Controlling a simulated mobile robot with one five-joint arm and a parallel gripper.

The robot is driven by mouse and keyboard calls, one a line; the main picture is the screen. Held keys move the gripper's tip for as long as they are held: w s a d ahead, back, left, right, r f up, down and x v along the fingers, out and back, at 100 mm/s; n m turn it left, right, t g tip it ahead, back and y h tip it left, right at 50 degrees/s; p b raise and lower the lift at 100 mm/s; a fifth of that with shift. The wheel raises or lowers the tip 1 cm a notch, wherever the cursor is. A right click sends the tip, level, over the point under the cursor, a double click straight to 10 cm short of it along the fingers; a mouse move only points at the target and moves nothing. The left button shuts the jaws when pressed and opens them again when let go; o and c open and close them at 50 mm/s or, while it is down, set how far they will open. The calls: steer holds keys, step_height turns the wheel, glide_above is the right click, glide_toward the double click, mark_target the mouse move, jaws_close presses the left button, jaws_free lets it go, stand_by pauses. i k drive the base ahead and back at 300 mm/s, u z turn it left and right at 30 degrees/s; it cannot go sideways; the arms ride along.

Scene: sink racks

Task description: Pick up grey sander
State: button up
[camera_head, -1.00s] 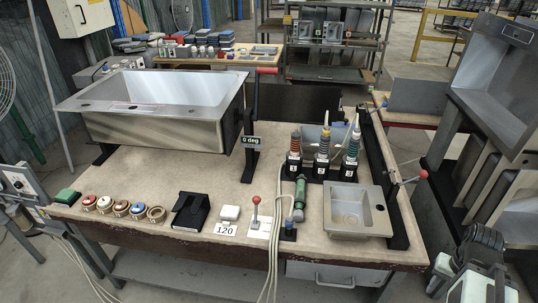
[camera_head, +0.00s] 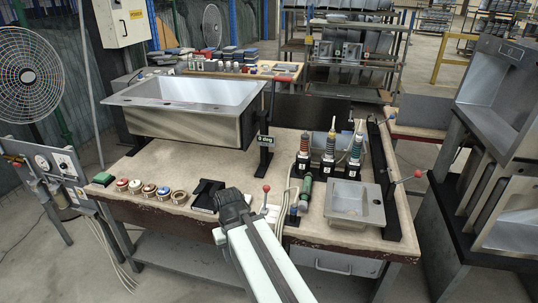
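I cannot clearly pick out a grey sander. Three upright tools stand in black numbered holders on the bench: one with an orange-red band (camera_head: 304,146), one with a yellow band (camera_head: 329,146) and one with a teal-grey band (camera_head: 355,147). A green cylindrical tool (camera_head: 304,193) lies in front of them. A black wedge-shaped object (camera_head: 206,194) lies at the front of the bench. My gripper (camera_head: 233,203) is dark, on the end of my pale arm, over the front edge. It hides the small pale block and its 120 label. Its fingers are not distinct.
A large steel sink (camera_head: 197,100) stands tilted on the bench (camera_head: 200,165). A small sink (camera_head: 354,205) lies at the right front. Several round discs (camera_head: 150,190) line the left front. A red-knobbed lever (camera_head: 266,188) stands right of my gripper.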

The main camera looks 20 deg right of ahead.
mark_target(328, 158)
steer(key=u, duration=0.5)
steer(key=i, duration=1.05)
steer(key=z, duration=0.1)
